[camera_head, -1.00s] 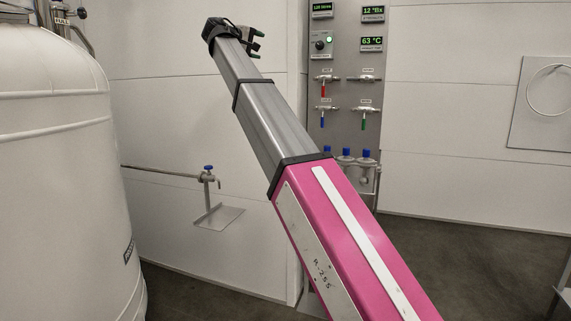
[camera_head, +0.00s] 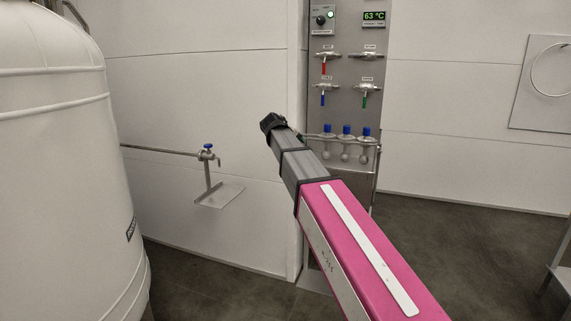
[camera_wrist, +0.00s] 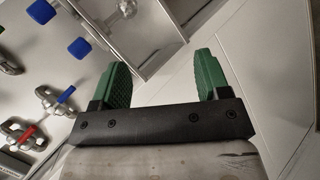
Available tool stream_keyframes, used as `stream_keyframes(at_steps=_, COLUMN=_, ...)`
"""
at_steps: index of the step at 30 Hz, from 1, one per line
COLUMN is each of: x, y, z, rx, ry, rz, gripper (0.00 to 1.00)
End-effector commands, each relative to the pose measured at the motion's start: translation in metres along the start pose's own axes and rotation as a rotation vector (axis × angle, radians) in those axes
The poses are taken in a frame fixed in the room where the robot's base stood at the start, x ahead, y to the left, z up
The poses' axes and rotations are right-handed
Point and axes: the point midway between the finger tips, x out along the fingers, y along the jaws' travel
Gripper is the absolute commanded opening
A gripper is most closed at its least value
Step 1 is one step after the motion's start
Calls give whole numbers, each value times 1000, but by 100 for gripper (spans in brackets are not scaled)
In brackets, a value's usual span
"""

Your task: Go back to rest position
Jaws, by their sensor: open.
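My gripper shows in the wrist view (camera_wrist: 162,85), with its two green fingers wide apart and nothing between them.
A large white tank (camera_head: 55,170) stands at the left.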

Motion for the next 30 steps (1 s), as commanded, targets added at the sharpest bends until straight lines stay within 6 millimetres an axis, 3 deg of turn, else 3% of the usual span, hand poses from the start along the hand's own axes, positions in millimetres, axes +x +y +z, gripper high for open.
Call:
stream_keyframes(at_steps=1, x=20, y=-18, z=25, rx=12, ry=-20, rz=-37, gripper=69)
stream_keyframes(at_steps=6, x=74, y=-70, z=84, rx=70, ry=-74, rz=-162, gripper=69)
stream_keyframes(at_steps=15, x=140, y=-158, z=198, rx=203, ry=-188, rz=-377, gripper=69)
stream_keyframes(at_steps=22, x=165, y=-221, z=287, rx=331, ry=-288, rz=-535, gripper=69)
stream_keyframes(at_steps=27, x=170, y=-263, z=347, rx=434, ry=-366, rz=-642, gripper=69)
stream_keyframes(at_steps=30, x=169, y=-282, z=374, rx=488, ry=-404, rz=-692, gripper=69)
